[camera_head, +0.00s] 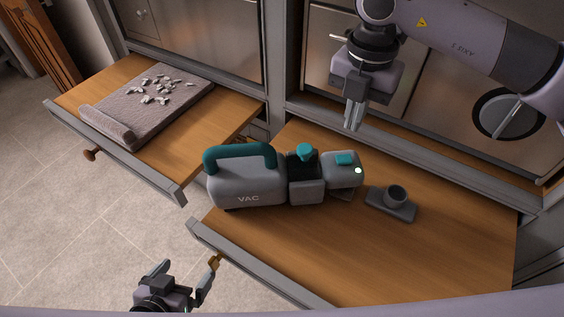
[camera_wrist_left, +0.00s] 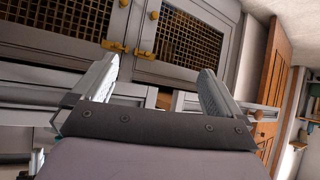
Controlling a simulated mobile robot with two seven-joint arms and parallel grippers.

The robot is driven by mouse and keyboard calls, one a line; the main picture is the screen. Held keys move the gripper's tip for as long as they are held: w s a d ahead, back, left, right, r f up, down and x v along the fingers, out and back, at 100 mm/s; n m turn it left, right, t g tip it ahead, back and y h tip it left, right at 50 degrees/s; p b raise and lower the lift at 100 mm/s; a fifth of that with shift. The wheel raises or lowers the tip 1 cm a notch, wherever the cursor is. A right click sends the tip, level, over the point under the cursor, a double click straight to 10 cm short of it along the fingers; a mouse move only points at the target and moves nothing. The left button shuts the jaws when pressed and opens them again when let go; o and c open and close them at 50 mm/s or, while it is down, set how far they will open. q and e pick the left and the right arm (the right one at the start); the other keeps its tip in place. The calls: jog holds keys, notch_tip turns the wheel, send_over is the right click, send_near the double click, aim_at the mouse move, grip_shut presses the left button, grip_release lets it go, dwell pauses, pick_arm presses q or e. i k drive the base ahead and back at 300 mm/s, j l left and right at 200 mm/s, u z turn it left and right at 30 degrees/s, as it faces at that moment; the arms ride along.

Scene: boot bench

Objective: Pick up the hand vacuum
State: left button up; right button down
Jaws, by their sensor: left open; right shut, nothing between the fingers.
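The hand vacuum (camera_head: 248,188) is grey with a teal handle and the letters VAC on its side. It lies on the right wooden pull-out board (camera_head: 340,255), near that board's left end, in the head view. My left gripper (camera_head: 185,268) is low in front of the boards, below and left of the vacuum and apart from it. Its two fingers stand wide apart with nothing between them, also in the left wrist view (camera_wrist_left: 155,85). My right gripper (camera_head: 354,115) points down above the back of the right board, behind and right of the vacuum. It is shut and empty.
A small grey holder with a round socket (camera_head: 392,203) sits right of the vacuum. A grey mat (camera_head: 150,108) with pale scraps lies on the left pull-out board (camera_head: 215,130). Steel-fronted cabinets stand behind. The right board's front is clear. The left wrist view shows mesh-fronted cabinet doors (camera_wrist_left: 185,35).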

aim_at(246, 175)
jog(key=k, duration=1)
